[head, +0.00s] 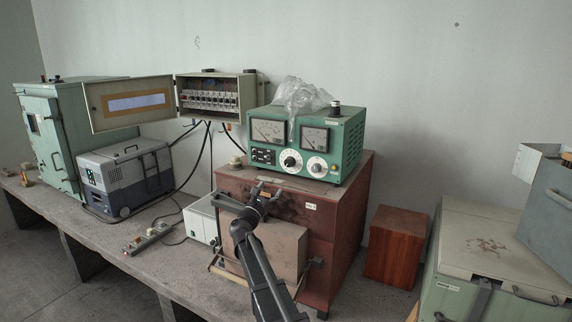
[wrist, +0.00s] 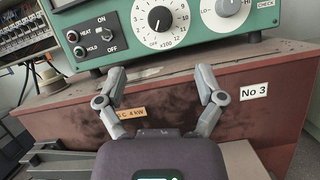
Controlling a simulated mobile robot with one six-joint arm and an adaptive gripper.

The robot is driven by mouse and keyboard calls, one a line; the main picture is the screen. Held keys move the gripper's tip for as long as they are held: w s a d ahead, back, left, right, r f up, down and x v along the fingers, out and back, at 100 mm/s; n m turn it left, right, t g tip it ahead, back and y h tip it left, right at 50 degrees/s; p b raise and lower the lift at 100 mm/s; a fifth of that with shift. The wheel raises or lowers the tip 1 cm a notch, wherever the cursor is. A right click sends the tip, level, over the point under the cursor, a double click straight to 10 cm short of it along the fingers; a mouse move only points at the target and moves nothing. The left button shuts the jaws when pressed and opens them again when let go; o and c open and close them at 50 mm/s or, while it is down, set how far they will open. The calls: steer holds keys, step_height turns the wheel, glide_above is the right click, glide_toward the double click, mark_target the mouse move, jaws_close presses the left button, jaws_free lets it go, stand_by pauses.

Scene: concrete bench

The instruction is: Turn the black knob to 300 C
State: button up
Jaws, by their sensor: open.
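The black knob (wrist: 159,18) sits at the middle of a round white dial marked x100, on the front of a green control box (head: 345,140). In the head view the black knob (head: 290,161) is the left of two round dials. I cannot read its pointer clearly. My gripper (wrist: 160,76) is open and empty, with its two fingers spread below the dial and apart from it. In the head view my gripper (head: 264,190) is in front of the brown furnace (head: 335,215), lower than the box. The top of the dial is cut off in the wrist view.
A grey knob (wrist: 228,6) on a LO-HI dial is close to the right. A plastic bag (head: 302,95) lies on the box. The furnace's top ledge is below the panel.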

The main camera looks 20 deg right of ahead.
mark_target(288, 163)
steer(key=shift+w+d+r, duration=0.1)
stand_by(0.3)
steer(key=p+x, duration=0.5)
steer(key=x, duration=0.8)
steer(key=shift+w+d, duration=0.1)
steer(key=shift+d, duration=0.1)
